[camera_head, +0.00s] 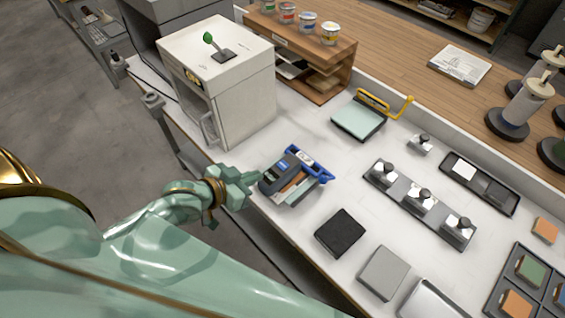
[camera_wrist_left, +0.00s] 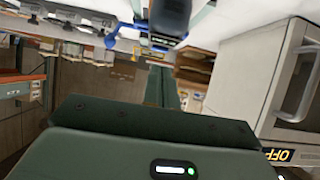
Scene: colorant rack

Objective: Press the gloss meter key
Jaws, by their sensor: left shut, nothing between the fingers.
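The gloss meter (camera_head: 281,172) looks like a dark grey-blue block with a small light-blue patch on top. It sits with coloured cards in a blue-framed holder (camera_head: 318,178) on the white bench. My left gripper (camera_head: 252,178), pale green, is shut and empty just left of the meter; whether it touches it I cannot tell. In the left wrist view, the shut fingers (camera_wrist_left: 160,86) point towards a dark rounded block (camera_wrist_left: 170,14), probably the meter. Its key is too small to make out. My right gripper is not in view.
A white cabinet (camera_head: 243,95) with a handle stands behind my left gripper. A black pad (camera_head: 340,232) and grey pad (camera_head: 384,272) lie in front. A strip with several knobs (camera_head: 405,202) is to the right. Bare bench lies between holder and strip.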

